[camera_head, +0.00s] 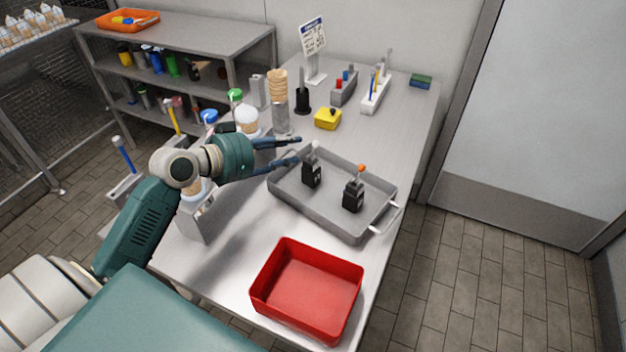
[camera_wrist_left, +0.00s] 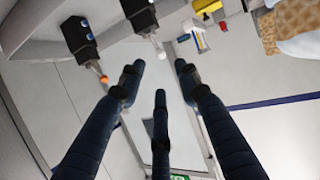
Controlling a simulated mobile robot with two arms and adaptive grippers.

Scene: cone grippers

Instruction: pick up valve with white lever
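The valve with the white lever (camera_head: 312,176) is a small black block standing upright in a grey metal tray (camera_head: 281,198), with a white ball on its lever. In the left wrist view this valve (camera_wrist_left: 140,15) is at the top, just left of centre. A similar black valve with an orange lever tip (camera_head: 353,196) stands to its right in the tray; it also shows in the left wrist view (camera_wrist_left: 78,38). My left gripper (camera_head: 299,150) is open and empty, its dark fingers spread just left of the white lever. My right gripper is out of view.
A red bin (camera_head: 305,290) stands at the table's front. A yellow block (camera_head: 328,118), a black holder (camera_head: 302,100) and a grey rack (camera_head: 344,88) stand behind the tray. A cone stack (camera_head: 278,84) and bottles are near my left arm. Table right of the yellow block is clear.

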